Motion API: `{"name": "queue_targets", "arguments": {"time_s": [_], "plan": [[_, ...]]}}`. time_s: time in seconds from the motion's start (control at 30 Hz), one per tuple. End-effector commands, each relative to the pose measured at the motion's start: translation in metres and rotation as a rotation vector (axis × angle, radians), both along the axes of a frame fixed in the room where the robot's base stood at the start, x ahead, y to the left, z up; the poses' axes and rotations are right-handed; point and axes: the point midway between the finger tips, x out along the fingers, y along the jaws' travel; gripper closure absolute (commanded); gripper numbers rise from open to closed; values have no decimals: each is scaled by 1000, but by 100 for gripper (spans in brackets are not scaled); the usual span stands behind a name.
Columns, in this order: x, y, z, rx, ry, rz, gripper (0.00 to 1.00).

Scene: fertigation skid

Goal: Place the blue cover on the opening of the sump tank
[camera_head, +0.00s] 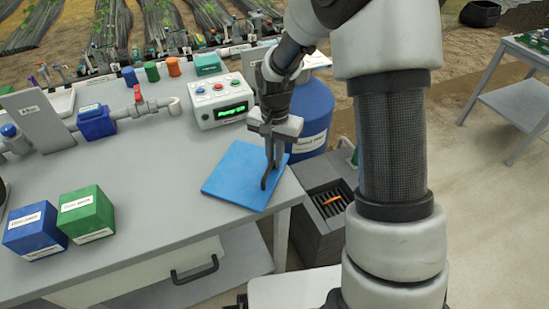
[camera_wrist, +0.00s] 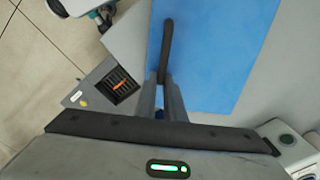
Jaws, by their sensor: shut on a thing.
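The blue cover (camera_head: 238,172) is a flat square plate at the right front corner of the grey table; whether it rests on the table or is just above it, I cannot tell. My gripper (camera_head: 270,170) is at its right part, shut on what looks like a dark upright handle. In the wrist view the fingers (camera_wrist: 163,100) close on this dark bar, with the blue cover (camera_wrist: 215,50) beyond. The sump tank (camera_head: 318,243) is a dark grey floor box right of the table. Its square opening (camera_head: 332,212) is uncovered, showing slats and an orange item; it also shows in the wrist view (camera_wrist: 121,98).
A blue barrel (camera_head: 313,108) stands behind the sump tank, close to my gripper. A control box with a green display (camera_head: 220,101) stands behind the cover. Blue (camera_head: 33,228) and green (camera_head: 87,213) boxes sit at the left front. The table middle is clear.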

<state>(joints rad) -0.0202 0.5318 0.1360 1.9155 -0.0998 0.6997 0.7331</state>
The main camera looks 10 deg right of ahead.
Motion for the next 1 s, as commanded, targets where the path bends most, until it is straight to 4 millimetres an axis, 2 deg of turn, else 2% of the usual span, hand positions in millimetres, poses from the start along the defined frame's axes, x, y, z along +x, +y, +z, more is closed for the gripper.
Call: {"name": "queue_targets", "arguments": {"time_s": [0.17, 0.2, 0.3, 0.63, 0.77, 1.0], "plan": [[0, 0, -3, 1, 0, 0, 100], [0, 0, -4, 0, 0, 0, 89], [0, 0, -3, 0, 0, 0, 72], [0, 0, 0, 0, 0, 0, 72], [1, 0, 14, 0, -4, 0, 72], [1, 0, 66, 0, -6, 1, 72]]}}
